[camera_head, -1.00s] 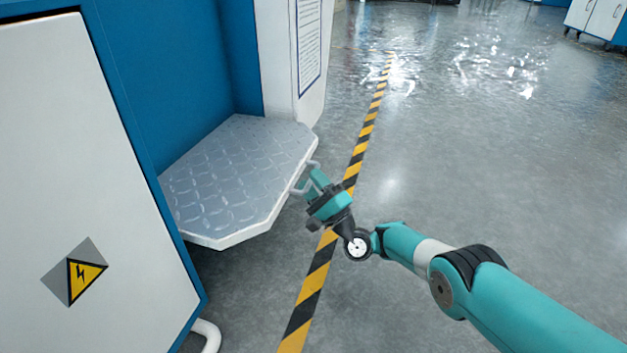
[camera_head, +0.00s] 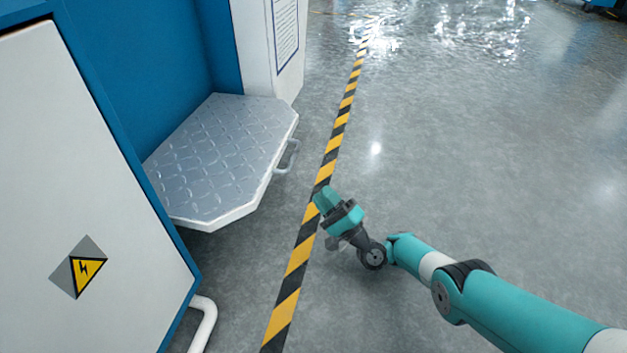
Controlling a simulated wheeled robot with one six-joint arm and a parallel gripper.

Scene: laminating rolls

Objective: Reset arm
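My gripper (camera_head: 325,197) is at the end of my teal and grey arm, over the floor by the striped line. It is apart from the grey metal step (camera_head: 222,165) and from the small handle (camera_head: 289,157) on the step's right edge. Nothing shows held in it. The fingers are small and seen from behind and above, so I cannot tell whether they are open or shut.
A blue and white machine (camera_head: 85,150) with a yellow warning sign (camera_head: 86,271) stands at the left. A white tube (camera_head: 205,325) sticks out low beside it. A yellow and black floor line (camera_head: 299,253) runs up the middle. The floor (camera_head: 480,150) to the right is clear.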

